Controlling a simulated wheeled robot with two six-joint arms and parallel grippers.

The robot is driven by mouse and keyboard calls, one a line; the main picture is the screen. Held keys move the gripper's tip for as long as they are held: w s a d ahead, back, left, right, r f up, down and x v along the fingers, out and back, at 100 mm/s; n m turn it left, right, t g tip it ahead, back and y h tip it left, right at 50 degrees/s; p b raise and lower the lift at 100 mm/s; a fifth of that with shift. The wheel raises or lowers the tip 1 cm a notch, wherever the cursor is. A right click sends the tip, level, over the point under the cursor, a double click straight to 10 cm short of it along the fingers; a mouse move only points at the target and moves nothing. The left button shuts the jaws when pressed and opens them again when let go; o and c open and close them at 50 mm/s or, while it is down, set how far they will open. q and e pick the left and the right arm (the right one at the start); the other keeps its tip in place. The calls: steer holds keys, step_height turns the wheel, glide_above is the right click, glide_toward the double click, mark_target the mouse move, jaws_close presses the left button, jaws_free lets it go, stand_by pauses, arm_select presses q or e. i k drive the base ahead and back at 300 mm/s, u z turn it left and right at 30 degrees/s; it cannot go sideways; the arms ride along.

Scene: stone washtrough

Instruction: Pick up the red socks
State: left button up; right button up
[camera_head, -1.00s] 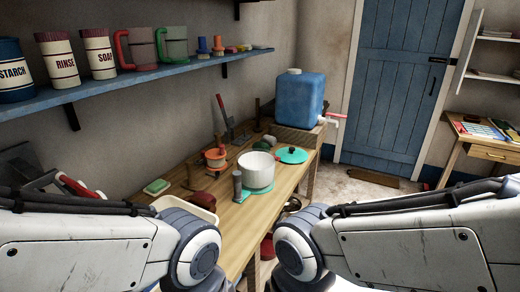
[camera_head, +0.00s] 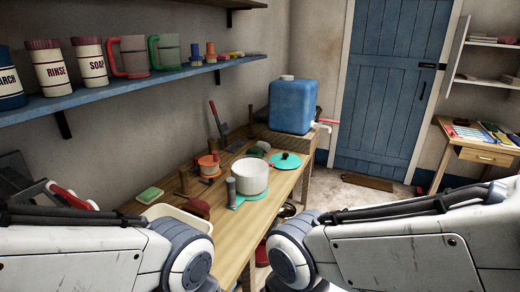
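I cannot make out red socks for certain in the head view. A small dark red item (camera_head: 197,208) lies on the wooden table at the edge of a cream basin, behind my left arm; it is too small to identify. Both my arms reach in from the sides at the bottom of the view. Their grippers are out of view, so I cannot see what they hold.
A blue shelf (camera_head: 130,88) with tins and mugs runs along the left wall.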

mark_target(197, 203)
steer(key=z, duration=1.2)
steer(key=i, duration=1.8)
steer(key=u, duration=3.65)
